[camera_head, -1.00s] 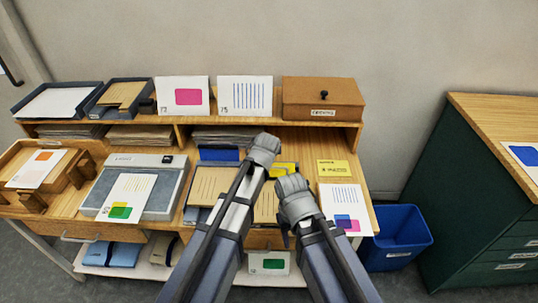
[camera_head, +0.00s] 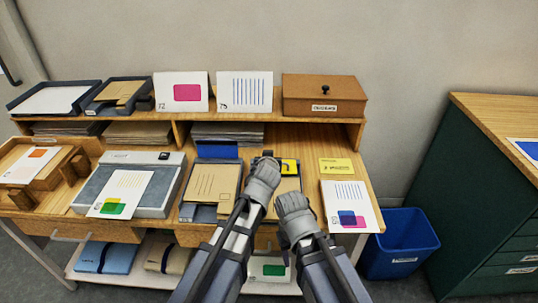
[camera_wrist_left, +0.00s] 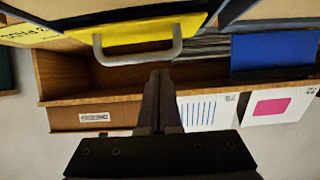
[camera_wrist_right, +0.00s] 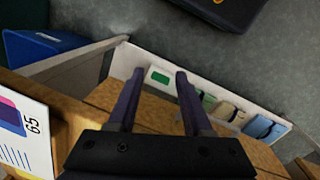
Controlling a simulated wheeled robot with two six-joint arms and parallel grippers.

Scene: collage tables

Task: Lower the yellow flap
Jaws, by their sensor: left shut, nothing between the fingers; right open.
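The yellow flap (camera_head: 289,166) is on the desk right of centre in the head view, partly hidden by my left gripper. The left wrist view shows it close at the top (camera_wrist_left: 130,33), with a grey bar handle (camera_wrist_left: 140,50) along it. Its exact tilt is hard to tell. My left gripper (camera_head: 268,156) is shut and empty. Its fingertips (camera_wrist_left: 160,74) are near the handle and appear apart from it. My right gripper (camera_head: 292,200) is open and empty at the desk's front, its fingers (camera_wrist_right: 155,76) spread.
A blue flap (camera_head: 217,152) stands left of the yellow one behind a brown envelope (camera_head: 213,183). A printed sheet (camera_head: 350,205) lies right of my right gripper. A blue bin (camera_head: 402,240) stands right of the desk.

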